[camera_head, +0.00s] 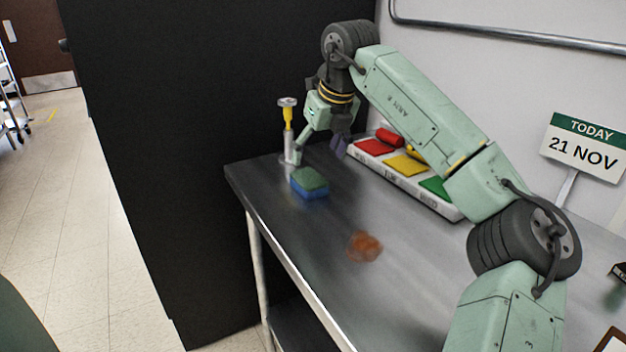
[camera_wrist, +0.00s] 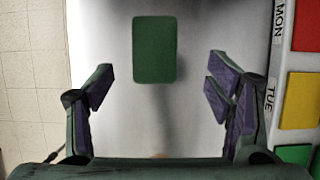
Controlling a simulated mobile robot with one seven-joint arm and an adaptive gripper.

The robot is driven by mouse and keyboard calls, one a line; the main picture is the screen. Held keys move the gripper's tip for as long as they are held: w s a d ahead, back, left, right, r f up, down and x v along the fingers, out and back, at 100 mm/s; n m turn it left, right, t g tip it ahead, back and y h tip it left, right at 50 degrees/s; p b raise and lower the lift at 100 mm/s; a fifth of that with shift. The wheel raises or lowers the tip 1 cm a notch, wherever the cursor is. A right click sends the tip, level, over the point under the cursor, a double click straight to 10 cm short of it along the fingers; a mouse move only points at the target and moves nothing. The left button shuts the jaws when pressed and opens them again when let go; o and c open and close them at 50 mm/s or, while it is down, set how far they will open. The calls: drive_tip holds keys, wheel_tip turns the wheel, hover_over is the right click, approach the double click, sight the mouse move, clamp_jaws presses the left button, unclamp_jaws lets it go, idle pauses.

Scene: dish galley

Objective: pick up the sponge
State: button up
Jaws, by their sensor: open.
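The sponge (camera_head: 309,183) has a green top and a blue lower part and lies on the metal table (camera_head: 300,240) near its far left end. In the wrist view the sponge (camera_wrist: 154,49) shows its green top, upright in the picture and ahead of the fingers. My gripper (camera_head: 318,151) is above the table, at the far end near the sponge. In the wrist view my gripper (camera_wrist: 160,90) is open and empty, with one finger on each side. The sponge lies beyond the fingertips, roughly between their lines, and I see no contact.
A tray with red, yellow and green panels (camera_head: 405,165) runs along the wall side; it also shows at right in the wrist view (camera_wrist: 283,60). A yellow-handled upright item (camera_head: 288,117) stands behind the sponge. An orange-brown smear (camera_head: 364,246) marks the table. A date sign (camera_head: 583,147) stands right.

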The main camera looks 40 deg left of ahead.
sight(309, 178)
drive_tip(key=x, duration=0.2)
drive_tip(key=p+x, duration=0.1)
drive_tip(key=x, duration=0.4)
drive_tip(key=shift+s+a+f+p, duration=0.15)
drive_tip(key=shift+s+f+p, duration=0.15)
drive_tip(key=shift+s, duration=0.05)
drive_tip(key=shift+c, duration=0.2)
drive_tip(key=c, duration=0.8)
